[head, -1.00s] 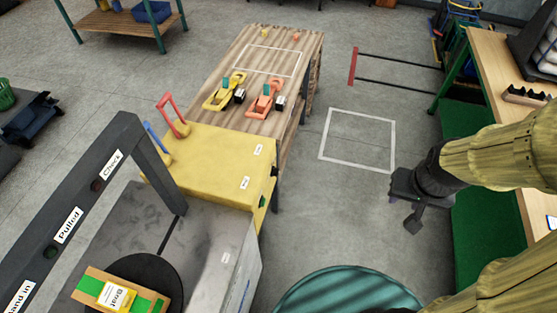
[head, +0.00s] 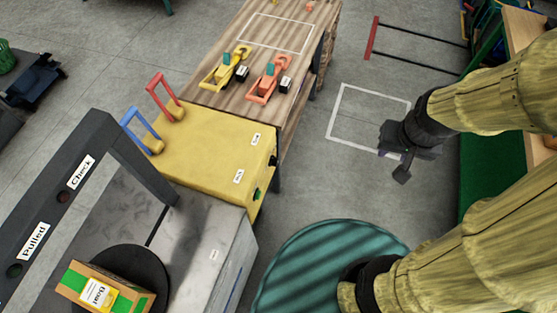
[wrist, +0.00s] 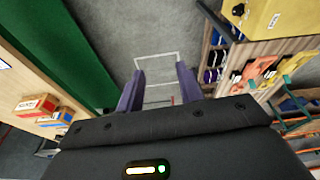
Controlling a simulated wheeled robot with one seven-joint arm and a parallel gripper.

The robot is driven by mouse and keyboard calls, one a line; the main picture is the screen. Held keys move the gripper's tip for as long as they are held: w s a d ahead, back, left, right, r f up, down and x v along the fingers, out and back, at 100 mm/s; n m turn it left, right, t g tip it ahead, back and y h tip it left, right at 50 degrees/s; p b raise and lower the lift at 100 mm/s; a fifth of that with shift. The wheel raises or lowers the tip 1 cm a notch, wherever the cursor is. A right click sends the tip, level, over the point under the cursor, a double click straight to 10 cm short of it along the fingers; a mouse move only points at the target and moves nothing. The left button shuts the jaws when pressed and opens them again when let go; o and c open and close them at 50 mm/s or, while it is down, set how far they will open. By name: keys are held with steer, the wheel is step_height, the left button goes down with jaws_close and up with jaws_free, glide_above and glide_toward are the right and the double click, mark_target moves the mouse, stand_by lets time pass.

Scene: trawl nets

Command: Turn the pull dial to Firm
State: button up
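A yellow machine box (head: 205,150) stands left of centre in the head view. Two small white labels lie on its top, too small to read. A dark knob (head: 272,160) and a green-and-black knob (head: 257,193) sit on its right side face; I cannot tell which is the pull dial or its setting. In the wrist view the yellow box (wrist: 268,18) is at the top right with a dark round knob (wrist: 239,9). My gripper (head: 402,162) is over the floor right of the box, well apart from it. In the wrist view its fingers (wrist: 158,88) are apart and empty.
Red (head: 165,98) and blue (head: 142,130) levers stand at the box's left. A wooden bench (head: 225,85) with yellow and orange clamp-like devices is behind. A grey station with a boxed item (head: 105,290) is in front. Open floor (head: 310,190) lies between box and gripper.

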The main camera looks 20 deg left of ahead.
steer(key=shift+s, duration=0.1)
steer(key=shift+o, duration=2.2)
steer(key=shift+w+d+f, duration=0.1)
steer(key=shift+w+f, duration=0.15)
steer(key=w+a+f+n+t+y+b, duration=0.1)
steer(key=w+f+n+t+y+b, duration=0.1)
steer(key=w+f+n+b, duration=0.6)
steer(key=w+a+f+n+t+y+b, duration=0.15)
steer(key=w+f+b, duration=0.35)
steer(key=w+f, duration=0.8)
steer(key=s+a+f+n+y+b, duration=0.15)
steer(key=a+f+y+b, duration=0.25)
steer(key=f, duration=0.4)
steer(key=s+a+f+n+y+b, duration=0.1)
steer(key=a+f+n+y+b, duration=0.25)
steer(key=f, duration=0.35)
steer(key=s+a+f+n+g+y+b, duration=0.2)
steer(key=s+f+g+y+b, duration=0.2)
steer(key=s+f+g+y, duration=0.1)
steer(key=s+f+y, duration=0.1)
steer(key=s+y, duration=0.1)
steer(key=shift+s+f+n, duration=0.3)
steer(key=shift+f+n, duration=0.05)
